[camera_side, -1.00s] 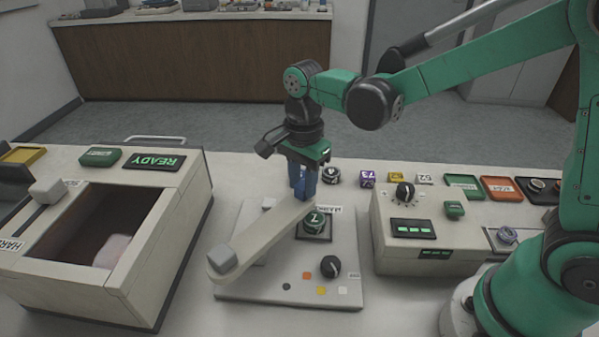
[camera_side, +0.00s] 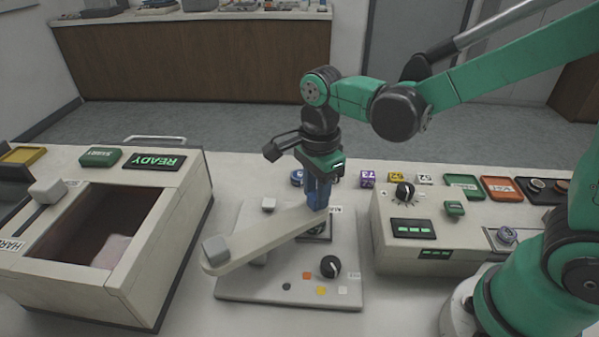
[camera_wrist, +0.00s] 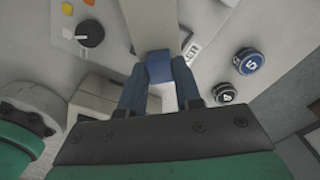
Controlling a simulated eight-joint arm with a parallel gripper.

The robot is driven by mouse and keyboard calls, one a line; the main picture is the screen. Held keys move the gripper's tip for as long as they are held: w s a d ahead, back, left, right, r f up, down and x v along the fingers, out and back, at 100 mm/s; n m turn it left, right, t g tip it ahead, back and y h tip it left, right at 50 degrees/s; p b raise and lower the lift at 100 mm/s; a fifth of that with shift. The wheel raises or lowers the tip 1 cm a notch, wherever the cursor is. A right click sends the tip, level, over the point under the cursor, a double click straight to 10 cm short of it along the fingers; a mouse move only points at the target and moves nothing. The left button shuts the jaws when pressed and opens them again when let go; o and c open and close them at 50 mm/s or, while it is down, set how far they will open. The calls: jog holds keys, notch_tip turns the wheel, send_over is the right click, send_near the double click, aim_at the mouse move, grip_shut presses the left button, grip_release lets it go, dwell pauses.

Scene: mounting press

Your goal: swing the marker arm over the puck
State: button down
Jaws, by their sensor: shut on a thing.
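The marker arm (camera_side: 265,237) is a long beige bar over the pale base plate (camera_side: 240,287), with a grey block (camera_side: 215,249) at its left end. My gripper (camera_side: 318,200) is at its right end. In the wrist view my gripper (camera_wrist: 160,90) is shut on the blue tab (camera_wrist: 159,67) at the tip of the marker arm (camera_wrist: 150,25). The puck is hidden in both views. Its dark square seat (camera_side: 318,238) shows only partly, below the arm's right end in the side view.
A black knob (camera_side: 330,266) and colour squares sit at the plate's front. A box with a READY display (camera_side: 155,161) and open well stands left; a control box (camera_side: 425,255) stands right. Blue pucks (camera_wrist: 248,61) and numbered cubes (camera_side: 397,177) lie behind.

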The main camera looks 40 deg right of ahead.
jog(key=c, duration=0.6)
grip_release()
jog(key=shift+r, duration=0.1)
jog(key=shift+r, duration=2.75)
jog(key=n, duration=0.1)
jog(key=d+n+t, duration=0.1)
jog(key=shift+s+r+n, duration=0.2)
jog(key=shift+s+n, duration=0.1)
jog(key=shift+s, duration=0.1)
jog(key=s+d+n+t, duration=0.1)
jog(key=n+t, duration=0.1)
jog(key=n, duration=0.3)
jog(key=s+d+n+t, duration=0.1)
jog(key=d+n+t, duration=0.1)
jog(key=n, duration=0.4)
jog(key=s+d+n+t, duration=0.1)
jog(key=n+t, duration=0.1)
jog(key=n, duration=0.3)
jog(key=shift+d+n, duration=0.3)
jog(key=shift+d, duration=0.05)
